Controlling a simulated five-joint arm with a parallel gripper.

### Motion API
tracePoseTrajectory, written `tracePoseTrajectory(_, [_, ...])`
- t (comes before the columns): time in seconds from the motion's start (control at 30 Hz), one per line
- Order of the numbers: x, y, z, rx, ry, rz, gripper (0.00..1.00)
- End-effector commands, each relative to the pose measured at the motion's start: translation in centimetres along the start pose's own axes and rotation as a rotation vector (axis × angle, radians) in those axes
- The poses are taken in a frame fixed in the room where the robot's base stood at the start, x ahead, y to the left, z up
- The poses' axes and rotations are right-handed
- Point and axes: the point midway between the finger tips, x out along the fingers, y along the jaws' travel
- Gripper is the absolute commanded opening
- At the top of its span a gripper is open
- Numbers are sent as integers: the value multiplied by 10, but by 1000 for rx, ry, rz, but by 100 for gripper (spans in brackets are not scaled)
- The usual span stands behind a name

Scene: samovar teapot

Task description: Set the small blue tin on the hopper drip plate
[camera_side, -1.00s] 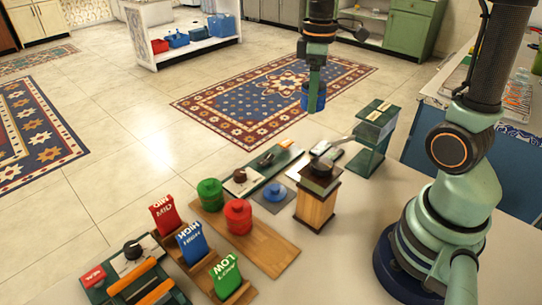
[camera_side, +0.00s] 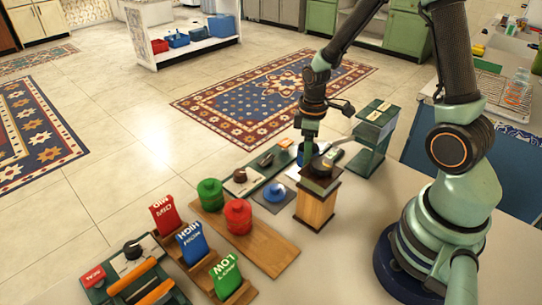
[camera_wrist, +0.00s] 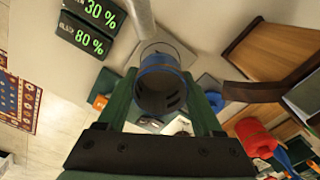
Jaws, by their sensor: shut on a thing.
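The small blue tin (camera_wrist: 158,84) is between the two fingers of my gripper (camera_wrist: 162,92), which is shut on it. In the wrist view I see the tin end-on, with a blue band and a dark round face. In the side view the tin (camera_side: 301,155) is mostly hidden behind my gripper (camera_side: 308,145). A grey plate (camera_wrist: 186,51) shows behind the tin near the chute end. I cannot tell whether the tin touches it.
A wooden box with a dark top (camera_side: 316,207) stands close in front of my gripper.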

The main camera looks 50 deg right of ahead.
Motion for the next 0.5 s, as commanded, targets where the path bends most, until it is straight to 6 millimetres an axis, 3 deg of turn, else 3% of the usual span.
tracePoseTrajectory(0.2, [27,0,0,0,-3,-3,12])
tracePoseTrajectory(0.5, [30,0,0,0,0,0,12])
